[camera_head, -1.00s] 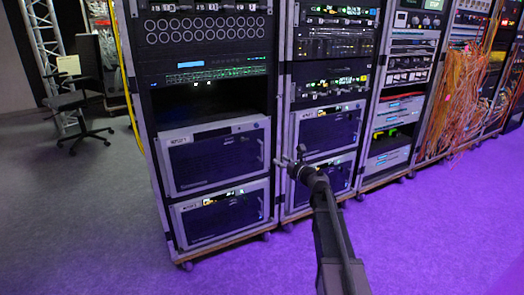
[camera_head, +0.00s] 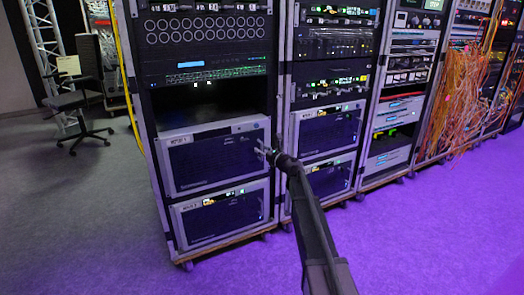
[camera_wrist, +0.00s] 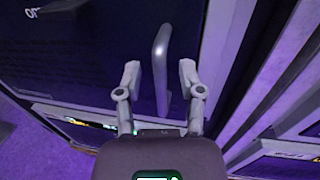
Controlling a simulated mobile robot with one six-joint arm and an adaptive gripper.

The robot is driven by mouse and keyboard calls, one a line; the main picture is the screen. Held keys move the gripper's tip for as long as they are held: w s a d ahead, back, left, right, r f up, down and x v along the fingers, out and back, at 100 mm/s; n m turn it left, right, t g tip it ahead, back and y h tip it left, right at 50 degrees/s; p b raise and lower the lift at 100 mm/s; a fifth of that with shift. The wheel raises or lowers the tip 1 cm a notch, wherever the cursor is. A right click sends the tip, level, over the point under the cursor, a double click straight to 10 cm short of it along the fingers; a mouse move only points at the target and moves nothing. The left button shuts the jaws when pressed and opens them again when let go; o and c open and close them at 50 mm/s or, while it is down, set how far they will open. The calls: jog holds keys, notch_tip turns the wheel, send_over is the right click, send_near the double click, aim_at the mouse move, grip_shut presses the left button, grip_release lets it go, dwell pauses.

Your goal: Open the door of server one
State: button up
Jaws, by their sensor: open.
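The upper silver-framed server (camera_head: 215,158) in the left rack has a dark front door that looks closed. Its label is too small to read for certain. My gripper (camera_head: 266,152) is at the right edge of that front, near its upper right corner. In the wrist view, a grey bar handle (camera_wrist: 161,65) stands out from the dark door panel (camera_wrist: 85,55). My gripper (camera_wrist: 159,78) is open, with one finger on each side of the handle. A gap shows between each finger and the handle.
A similar server (camera_head: 222,214) sits directly below in the same rack. An empty dark bay (camera_head: 210,100) is above. More racks (camera_head: 325,130) stand close on the right. The floor (camera_head: 90,220) in front is clear, and a chair (camera_head: 78,103) stands at the far left.

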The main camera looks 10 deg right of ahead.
grip_shut()
dwell(0.4)
